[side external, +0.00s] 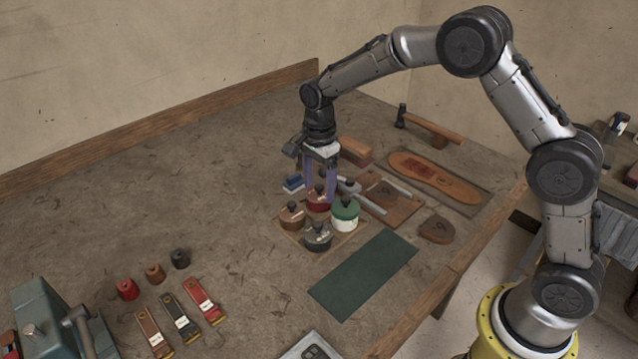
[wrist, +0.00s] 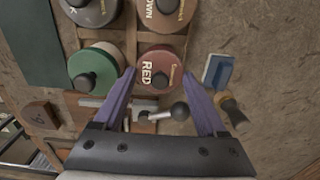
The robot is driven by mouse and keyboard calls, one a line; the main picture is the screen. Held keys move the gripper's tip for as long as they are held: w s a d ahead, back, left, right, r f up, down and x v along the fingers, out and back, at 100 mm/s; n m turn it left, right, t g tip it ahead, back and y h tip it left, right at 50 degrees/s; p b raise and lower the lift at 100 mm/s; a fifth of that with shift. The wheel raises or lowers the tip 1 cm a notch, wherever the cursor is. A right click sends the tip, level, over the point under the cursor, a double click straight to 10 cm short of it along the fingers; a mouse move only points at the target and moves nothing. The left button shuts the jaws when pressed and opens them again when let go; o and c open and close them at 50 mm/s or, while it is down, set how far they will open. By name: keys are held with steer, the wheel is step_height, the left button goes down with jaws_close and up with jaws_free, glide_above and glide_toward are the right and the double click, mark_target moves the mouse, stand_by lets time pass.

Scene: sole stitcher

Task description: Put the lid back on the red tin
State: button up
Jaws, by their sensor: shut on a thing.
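The red lid (side external: 316,201) is round with a dark knob, and "RED" reads on it in the wrist view (wrist: 153,62). My gripper (side external: 320,196) points down with its two purple fingers shut on the lid's opposite sides. In the wrist view the fingertips (wrist: 159,72) straddle the lid. The lid is at the red tin's place in the group of tins, with the tin's body hidden below it. I cannot tell whether the lid is fully seated or slightly above the rim.
Close by stand the green-lidded tin (side external: 344,215), brown tin (side external: 292,215) and black tin (side external: 318,236). A blue block (side external: 293,183) lies behind, with metal tools (wrist: 145,113) and a wooden board to the right. The green mat (side external: 363,275) is clear.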

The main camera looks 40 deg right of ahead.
steer(key=o, duration=1.2)
steer(key=shift+o, duration=0.2)
steer(key=shift+r, duration=3.55)
jaws_close()
